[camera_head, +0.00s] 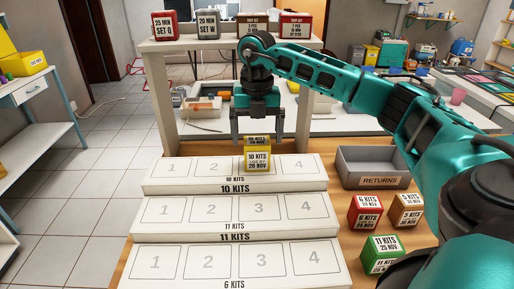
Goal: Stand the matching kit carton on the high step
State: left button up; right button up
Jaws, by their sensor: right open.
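A yellow carton (257,161) marked 10 KITS, 28 NOV stands upright on the rear, highest step (160,188) of the white stepped rack. That step's front reads 10 KITS. The carton covers the place between numbers 2 and 4. My right gripper (256,138) is open and points down, its fingers left and right of the carton's top with gaps. I cannot tell how far its tips reach past the top. The middle step (146,226) reads 11 KITS and the front step (140,284) reads 6 KITS; both are empty. My left gripper is out of view.
A grey bin (375,183) marked RETURNS stands right of the rack. A white shelf (190,43) behind carries several red and grey boxes. My right arm spans the right side.

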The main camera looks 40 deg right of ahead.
aim_at(257, 141)
notch_tip(257, 141, up, 6)
jog(key=shift+r, duration=0.2)
dwell(0.6)
